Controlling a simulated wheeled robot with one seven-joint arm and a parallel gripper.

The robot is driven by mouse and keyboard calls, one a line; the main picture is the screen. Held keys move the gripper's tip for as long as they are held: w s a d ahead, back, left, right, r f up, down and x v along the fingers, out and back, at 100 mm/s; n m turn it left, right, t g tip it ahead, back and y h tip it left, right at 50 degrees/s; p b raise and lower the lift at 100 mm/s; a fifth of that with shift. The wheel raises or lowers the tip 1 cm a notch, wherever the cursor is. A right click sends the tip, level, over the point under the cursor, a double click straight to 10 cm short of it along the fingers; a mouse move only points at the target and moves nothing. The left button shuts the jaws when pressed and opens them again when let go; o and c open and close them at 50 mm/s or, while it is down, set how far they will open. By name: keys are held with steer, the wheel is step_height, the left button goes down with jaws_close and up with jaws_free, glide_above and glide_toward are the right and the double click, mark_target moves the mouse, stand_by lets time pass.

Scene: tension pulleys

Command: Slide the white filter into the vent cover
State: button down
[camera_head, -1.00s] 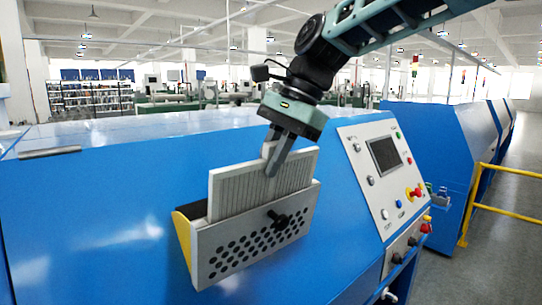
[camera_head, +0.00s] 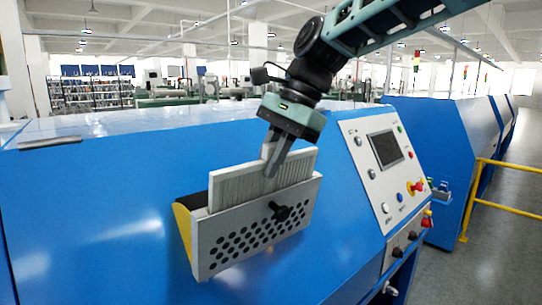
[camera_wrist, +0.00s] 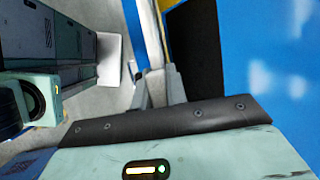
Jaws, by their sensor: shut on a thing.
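The white filter (camera_head: 238,188) is a pleated panel standing upright, partly inside the vent cover (camera_head: 222,262). Its lower part is hidden behind the cover's perforated front plate, and its upper part sticks out above. The vent cover is grey with a black knob and yellow sides, tilted open from the blue machine. My gripper (camera_head: 274,168) is shut on the filter's top edge, right of the filter's middle. In the wrist view, the fingers (camera_wrist: 160,88) close on the filter's pale edge (camera_wrist: 150,50), with the dark opening to the right.
The blue machine (camera_head: 110,185) fills the foreground. Its control panel (camera_head: 385,160) with a screen and several buttons is right of the cover. A yellow rail (camera_head: 500,207) stands at the far right. The air above the cover is free apart from my arm.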

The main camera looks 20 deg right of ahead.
mark_target(267, 191)
steer(key=shift+w+f, duration=0.15)
steer(key=shift+f, duration=0.6)
steer(key=shift+a+f, duration=0.1)
steer(key=shift+f, duration=0.1)
stand_by(0.7)
steer(key=shift+w+f+b, duration=0.2)
steer(key=shift+f+b, duration=0.3)
steer(key=shift+f, duration=0.55)
steer(key=shift+r+p, duration=0.55)
steer(key=shift+p, duration=0.15)
stand_by(0.4)
steer(key=shift+f, duration=0.25)
stand_by(0.4)
steer(key=shift+f, duration=0.15)
steer(key=shift+r+p, duration=0.4)
steer(key=shift+p, duration=0.05)
stand_by(0.7)
